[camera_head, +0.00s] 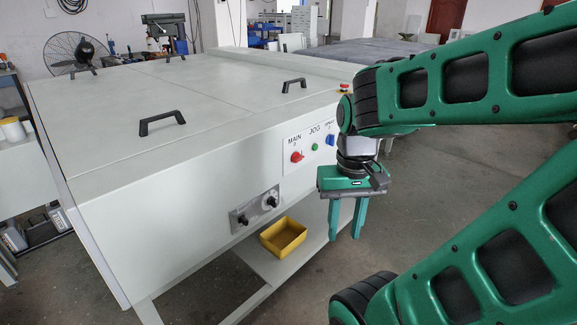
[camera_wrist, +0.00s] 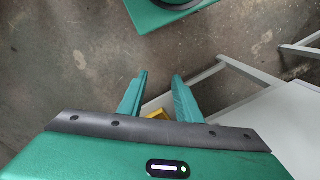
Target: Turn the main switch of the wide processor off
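The wide processor (camera_head: 180,190) is a large grey-white machine on the left of the head view. On its front is a white panel labelled MAIN, JOG and a third word. The red main switch (camera_head: 297,157) sits under MAIN; its exact handle angle is too small to tell. A green JOG button (camera_head: 315,147) and a blue switch (camera_head: 330,140) are to its right. My gripper (camera_head: 345,232) hangs pointing down, in front and to the right of the panel, apart from the machine. Its two green fingers are apart and empty, as the wrist view (camera_wrist: 158,95) also shows.
A plate with black knobs (camera_head: 255,208) is lower left on the front. A yellow bin (camera_head: 284,238) sits on the lower shelf. Black handles (camera_head: 162,123) stand on the lid. A red emergency button (camera_head: 344,87) is at the top right corner. Floor right of the machine is clear.

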